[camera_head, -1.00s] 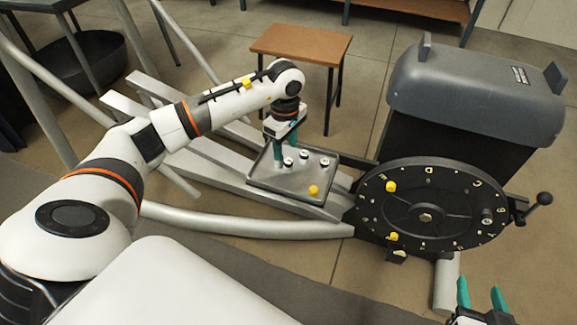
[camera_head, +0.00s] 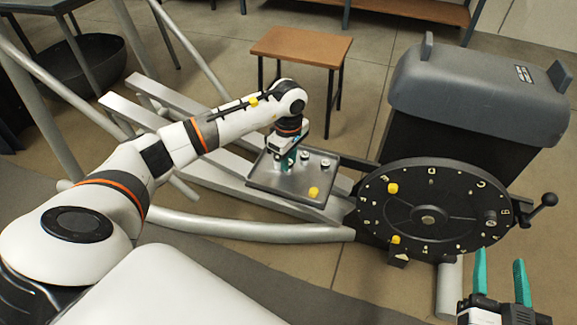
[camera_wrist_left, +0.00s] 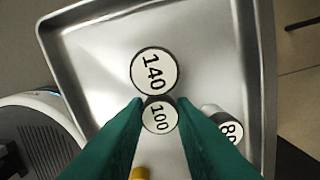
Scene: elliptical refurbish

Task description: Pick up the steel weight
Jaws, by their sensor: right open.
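Several small steel weights with white numbered tops stand in a grey metal tray (camera_head: 262,183). In the left wrist view, the weight marked 100 (camera_wrist_left: 159,117) sits between the fingertips of my left gripper (camera_wrist_left: 160,104). The weight marked 140 (camera_wrist_left: 155,72) is right beyond it, and the weight marked 80 (camera_wrist_left: 226,124) is to the right, partly behind a finger. In the head view my left gripper (camera_head: 287,160) points down into the tray. Its fingers stand close on either side of the 100 weight; I cannot tell if they grip it. My right gripper (camera_head: 501,278) is open and empty.
A black numbered dial (camera_head: 460,205) with yellow knobs and a crank stands right of the tray. A dark grey bin (camera_head: 475,95) is behind it, and a wooden stool (camera_head: 301,45) stands beyond the tray.

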